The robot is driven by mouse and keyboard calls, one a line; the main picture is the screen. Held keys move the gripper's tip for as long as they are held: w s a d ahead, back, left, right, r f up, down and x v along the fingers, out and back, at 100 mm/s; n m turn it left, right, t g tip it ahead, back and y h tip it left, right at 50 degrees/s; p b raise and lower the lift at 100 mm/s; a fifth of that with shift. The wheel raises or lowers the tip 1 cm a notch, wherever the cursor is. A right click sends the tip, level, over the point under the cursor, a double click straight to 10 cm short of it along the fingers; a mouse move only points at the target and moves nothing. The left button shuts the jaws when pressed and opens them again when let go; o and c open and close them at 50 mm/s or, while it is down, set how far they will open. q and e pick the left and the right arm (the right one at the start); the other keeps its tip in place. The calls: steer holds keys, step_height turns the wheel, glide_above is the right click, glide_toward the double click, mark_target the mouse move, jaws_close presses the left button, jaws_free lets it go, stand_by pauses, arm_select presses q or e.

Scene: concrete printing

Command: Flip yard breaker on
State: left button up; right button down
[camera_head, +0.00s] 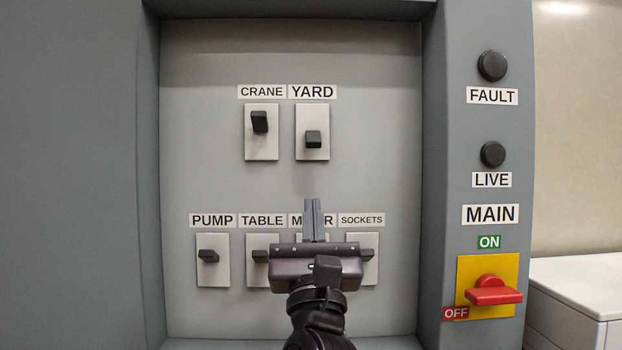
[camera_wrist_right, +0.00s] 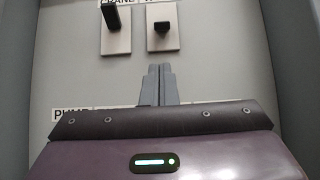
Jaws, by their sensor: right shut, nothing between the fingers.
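The yard breaker (camera_head: 313,139) is a small black toggle on a white plate under the YARD label (camera_head: 312,92). Its lever sits low, unlike the raised lever of the crane breaker (camera_head: 260,122) to its left. In the right wrist view the yard breaker (camera_wrist_right: 162,28) is at the top, above my fingertips. My right gripper (camera_head: 314,207) is shut and empty, pointing up, below the yard breaker and apart from it in the picture. It also shows in the wrist view (camera_wrist_right: 160,72). My left gripper is not in view.
The lower row holds the pump breaker (camera_head: 208,256), the table breaker (camera_head: 261,256) and the sockets breaker (camera_head: 367,253); my gripper mostly covers one between them. The red main switch (camera_head: 493,291) is at the right. The recessed panel has raised side walls.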

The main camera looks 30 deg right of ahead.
mark_target(313, 139)
steer(key=shift+s+r, duration=0.1)
steer(key=shift+s, duration=0.05)
steer(key=p+x, duration=0.6)
steer(key=x, duration=0.2)
steer(key=shift+d+r, duration=0.1)
steer(key=shift+r, duration=0.25)
steer(key=shift+w+d+r+p, duration=0.25)
steer(key=shift+w+r+p, duration=0.15)
steer(key=shift+w, duration=0.3)
steer(key=shift+f, duration=0.1)
steer(key=shift+s, duration=0.1)
